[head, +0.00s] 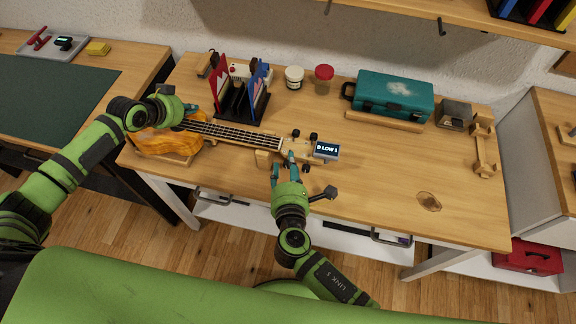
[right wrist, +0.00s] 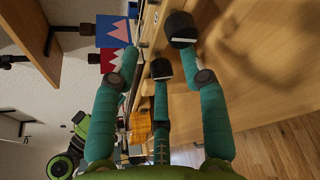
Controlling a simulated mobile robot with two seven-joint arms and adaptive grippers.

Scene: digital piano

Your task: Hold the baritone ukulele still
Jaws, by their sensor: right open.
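The baritone ukulele, with an orange body (head: 160,141), lies face up along the left part of the wooden bench. Its neck points right to a pale headstock with dark pegs, where a small display (head: 326,151) reads "0 LOW 1". My left gripper (head: 189,107) is at the upper edge of the body; its fingers are mostly hidden, so I cannot tell contact or opening. My right gripper (head: 283,164) is open at the near side of the headstock, teal fingers spread. In the right wrist view the orange body (right wrist: 141,125) shows beyond the fingers.
Wooden supports (head: 266,159) sit beneath the ukulele. Behind it stand a rack with red and blue pieces (head: 258,88), a white jar (head: 294,78), a red-lidded jar (head: 323,80) and a teal case (head: 392,97). The bench's front right is mostly clear.

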